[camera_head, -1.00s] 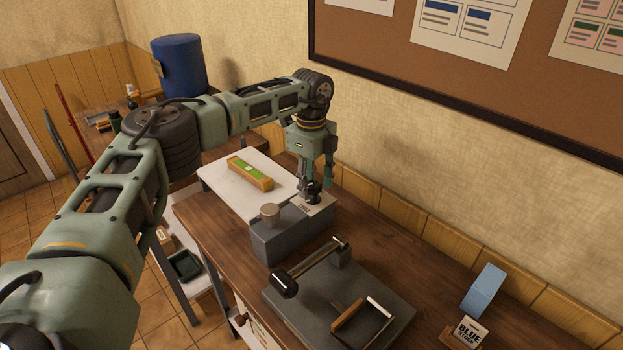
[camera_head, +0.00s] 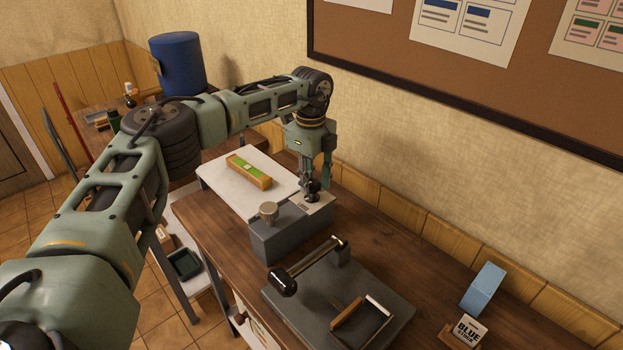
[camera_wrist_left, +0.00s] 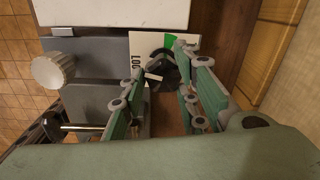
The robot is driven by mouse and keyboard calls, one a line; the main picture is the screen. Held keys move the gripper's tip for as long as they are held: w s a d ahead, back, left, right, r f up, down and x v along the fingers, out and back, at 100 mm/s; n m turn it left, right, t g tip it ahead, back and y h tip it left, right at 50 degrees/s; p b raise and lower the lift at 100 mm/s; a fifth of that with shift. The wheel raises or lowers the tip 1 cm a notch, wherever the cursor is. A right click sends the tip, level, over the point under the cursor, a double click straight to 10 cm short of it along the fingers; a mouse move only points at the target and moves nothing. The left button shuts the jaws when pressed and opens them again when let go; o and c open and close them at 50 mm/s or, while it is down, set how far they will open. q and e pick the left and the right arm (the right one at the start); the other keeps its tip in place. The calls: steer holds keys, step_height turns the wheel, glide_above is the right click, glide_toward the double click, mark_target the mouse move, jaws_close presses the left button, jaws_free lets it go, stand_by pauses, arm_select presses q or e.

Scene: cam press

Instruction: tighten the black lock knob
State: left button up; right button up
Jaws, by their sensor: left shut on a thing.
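The black lock knob (camera_head: 313,196) sits on a white label plate (camera_head: 322,207) at the right end of a grey block (camera_head: 285,238) on the bench. My left gripper (camera_head: 314,183) points down over it and is shut on it. In the left wrist view the black knob (camera_wrist_left: 164,72) lies between the two fingers of my left gripper (camera_wrist_left: 160,75), with a green patch and dark lettering on the plate around it. The fingers partly hide the knob. My right gripper is not in view.
A pale ribbed knob (camera_head: 269,211) stands on the block's left part. A press with a black-gripped lever (camera_head: 284,282) is in front. A white board (camera_head: 228,182) carries a wooden level-like piece (camera_head: 249,172).

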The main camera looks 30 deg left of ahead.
arm_select(q)
steer(key=m, duration=0.4)
steer(key=shift+s+a+f+m, duration=0.1)
steer(key=shift+a+m, duration=0.05)
steer(key=shift+m, duration=0.15)
steer(key=m, duration=0.4)
steer(key=shift+a, duration=0.1)
steer(key=m, duration=0.5)
steer(key=shift+w+a+m, duration=0.1)
steer(key=shift+w+m, duration=0.1)
steer(key=shift+m, duration=0.2)
steer(key=shift+w+m, duration=0.1)
steer(key=shift+m, duration=1.5)
steer(key=shift+w+r, duration=0.1)
steer(key=shift+r, duration=0.1)
steer(key=o, duration=1)
steer(key=shift+a, duration=0.2)
steer(key=shift+d, duration=0.15)
